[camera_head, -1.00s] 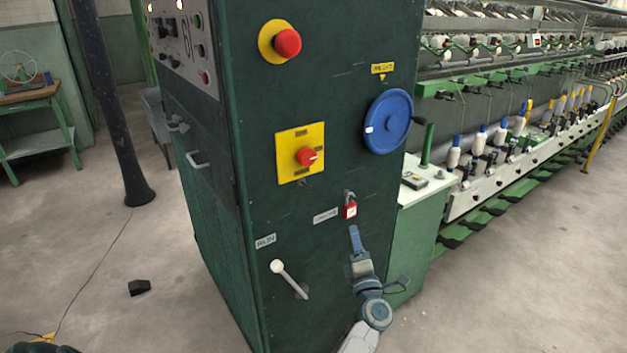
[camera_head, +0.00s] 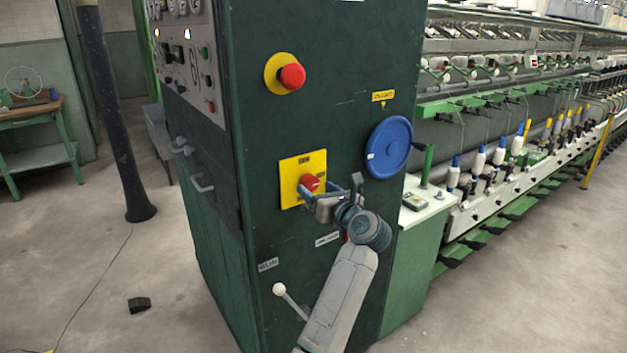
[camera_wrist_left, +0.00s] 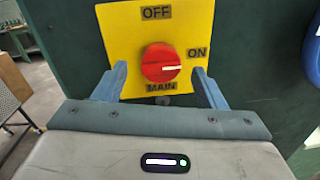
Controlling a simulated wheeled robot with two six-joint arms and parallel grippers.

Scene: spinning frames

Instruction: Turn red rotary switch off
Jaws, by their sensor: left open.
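The red rotary switch (camera_head: 310,183) sits on a yellow plate (camera_head: 290,165) on the front of the dark green cabinet. In the left wrist view the red knob (camera_wrist_left: 160,62) has a white mark pointing right, toward the ON label (camera_wrist_left: 196,53). The OFF label (camera_wrist_left: 156,13) is above the knob and MAIN is below it. My left gripper (camera_head: 327,188) is open in front of the switch, with its blue fingers on either side of the knob. I cannot tell whether the fingers touch it. My right gripper is not in view.
A red emergency button (camera_head: 291,77) is above the switch. A blue handwheel (camera_head: 388,148) is to the right, and a white-knobbed lever (camera_head: 289,300) is below. The spinning machine (camera_head: 500,170) stretches away at right. Floor is open at left.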

